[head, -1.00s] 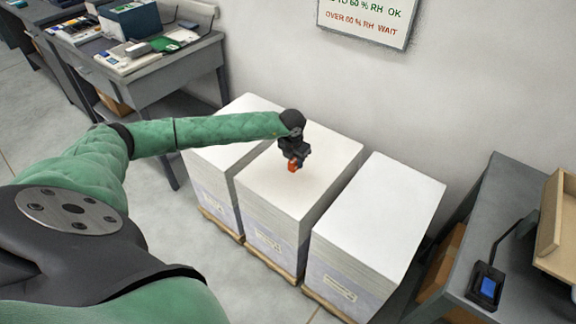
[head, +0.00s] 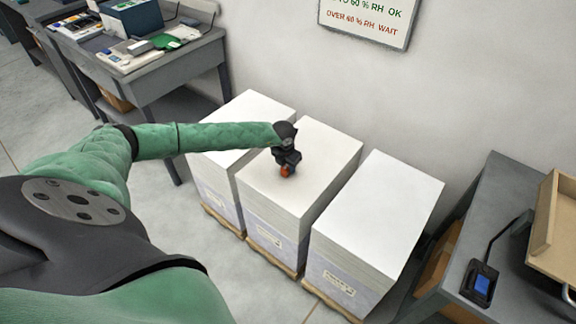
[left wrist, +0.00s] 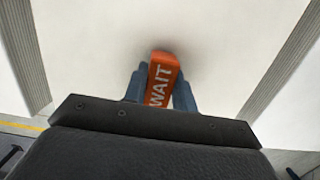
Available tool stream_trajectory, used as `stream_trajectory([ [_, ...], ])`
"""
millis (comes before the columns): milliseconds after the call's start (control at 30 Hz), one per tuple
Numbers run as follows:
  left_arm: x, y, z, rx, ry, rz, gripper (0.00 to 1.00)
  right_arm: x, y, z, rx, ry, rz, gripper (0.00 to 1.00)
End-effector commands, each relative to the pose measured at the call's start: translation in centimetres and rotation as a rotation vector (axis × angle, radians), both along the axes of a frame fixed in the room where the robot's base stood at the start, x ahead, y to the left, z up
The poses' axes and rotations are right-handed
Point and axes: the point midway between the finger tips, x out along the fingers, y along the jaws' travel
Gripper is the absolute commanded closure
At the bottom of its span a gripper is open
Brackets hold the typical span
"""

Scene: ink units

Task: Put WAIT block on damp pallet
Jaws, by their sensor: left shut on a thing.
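My left gripper (head: 286,168) is shut on the orange WAIT block (head: 285,172), over the top of the middle paper stack (head: 322,150). In the left wrist view the WAIT block (left wrist: 161,82) sits between the two bluish fingers, its white lettering showing, with the white stack top (left wrist: 215,40) behind it. I cannot tell whether the block touches the paper. Three tall white stacks stand on wooden pallets: the left stack (head: 250,104), the middle one and the right stack (head: 385,200). No view tells which pallet is damp. My right gripper is not in view.
A wall sign (head: 365,18) says over 60 % RH WAIT. A grey desk (head: 150,75) with papers and boxes stands at the upper left. A dark table (head: 500,200) at the right holds a small device with a blue screen (head: 481,284) and a wooden tray (head: 553,225).

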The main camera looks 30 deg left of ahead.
Motion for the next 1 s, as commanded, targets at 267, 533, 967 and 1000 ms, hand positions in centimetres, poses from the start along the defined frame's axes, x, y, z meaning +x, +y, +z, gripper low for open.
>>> stream_trajectory([
  [267, 0.00, 0.00, -0.12, 0.000, 0.000, 0.000, 0.96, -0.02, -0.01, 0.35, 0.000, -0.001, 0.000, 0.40],
  [533, 0.00, 0.00, -0.19, 0.000, 0.000, 0.000, 0.58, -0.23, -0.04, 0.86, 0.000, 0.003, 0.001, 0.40],
  [967, 0.00, 0.00, -0.03, 0.000, 0.000, 0.000, 0.51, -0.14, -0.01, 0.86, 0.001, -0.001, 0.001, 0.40],
  [1000, 0.01, 0.00, 0.07, 0.000, 0.000, 0.000, 0.51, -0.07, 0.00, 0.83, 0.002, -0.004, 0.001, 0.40],
])
